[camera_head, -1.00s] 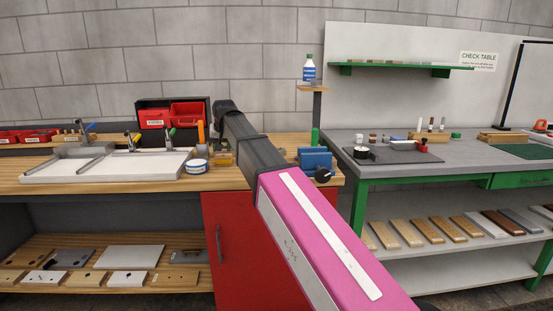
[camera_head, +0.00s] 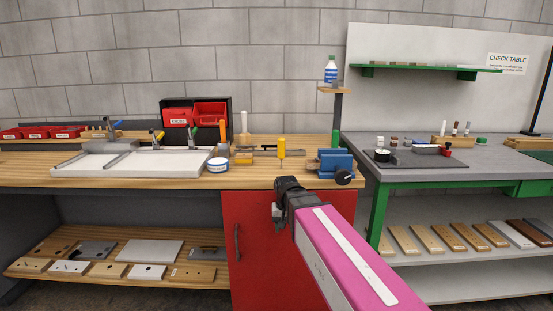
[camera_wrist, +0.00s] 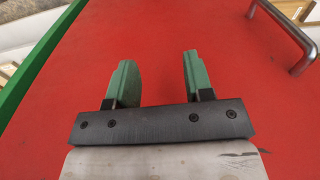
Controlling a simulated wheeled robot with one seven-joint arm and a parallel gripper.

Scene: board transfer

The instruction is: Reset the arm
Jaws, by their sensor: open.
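My arm reaches forward from the bottom of the head view, with a pink and white link in front. My gripper is in the head view (camera_head: 281,212), low in front of the red cabinet door (camera_head: 258,265), below the wooden bench top (camera_head: 120,187). In the wrist view my gripper (camera_wrist: 153,75) shows two green fingers standing apart with nothing between them. Behind them is the red door face and part of its metal handle at the upper right.
A blue vise (camera_head: 333,162) and a yellow-handled tool (camera_head: 282,149) are on the bench above the gripper. The green-legged check table (camera_head: 376,205) is at the right. Boards lie on both lower shelves.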

